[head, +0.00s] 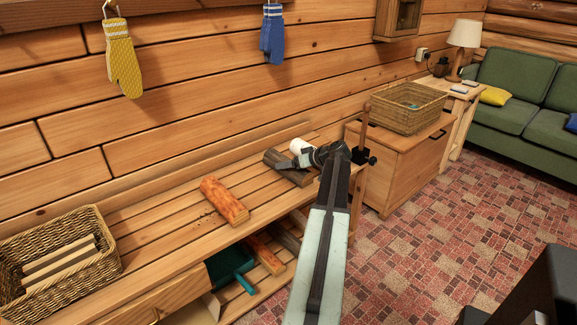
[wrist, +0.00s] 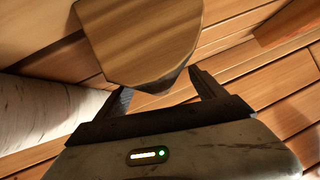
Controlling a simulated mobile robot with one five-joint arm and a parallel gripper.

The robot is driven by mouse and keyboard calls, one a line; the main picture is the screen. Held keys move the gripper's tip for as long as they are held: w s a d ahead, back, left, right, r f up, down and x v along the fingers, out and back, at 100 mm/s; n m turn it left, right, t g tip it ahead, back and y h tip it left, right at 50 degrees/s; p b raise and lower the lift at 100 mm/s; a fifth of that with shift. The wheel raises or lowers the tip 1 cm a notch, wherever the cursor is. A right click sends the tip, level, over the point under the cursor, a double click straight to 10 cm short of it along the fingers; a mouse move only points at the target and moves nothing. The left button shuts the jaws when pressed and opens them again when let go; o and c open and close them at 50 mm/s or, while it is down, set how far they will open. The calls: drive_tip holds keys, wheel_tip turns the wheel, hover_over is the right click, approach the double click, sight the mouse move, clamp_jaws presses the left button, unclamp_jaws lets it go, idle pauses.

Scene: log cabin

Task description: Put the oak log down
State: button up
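The oak log (head: 292,174) is a dark grey-brown split piece at the right part of the slatted bench (head: 160,235). In the wrist view its pale brown cut face (wrist: 140,40) fills the upper middle. My gripper (head: 308,157) is low over the bench, at the log. The log hides the left fingertip. I cannot tell whether its underside touches the slats.
A white-barked log (wrist: 45,110) lies close at the left in the wrist view. A wicker basket (head: 108,258) stands at the left end. A wooden chest (head: 395,170) stands beyond the right end.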

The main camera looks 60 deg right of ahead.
drive_tip(key=p+v, duration=0.6)
drive_tip(key=v, duration=0.5)
drive_tip(key=shift+r, duration=0.2)
drive_tip(key=shift+s+r, duration=0.15)
drive_tip(key=shift+s, duration=0.35)
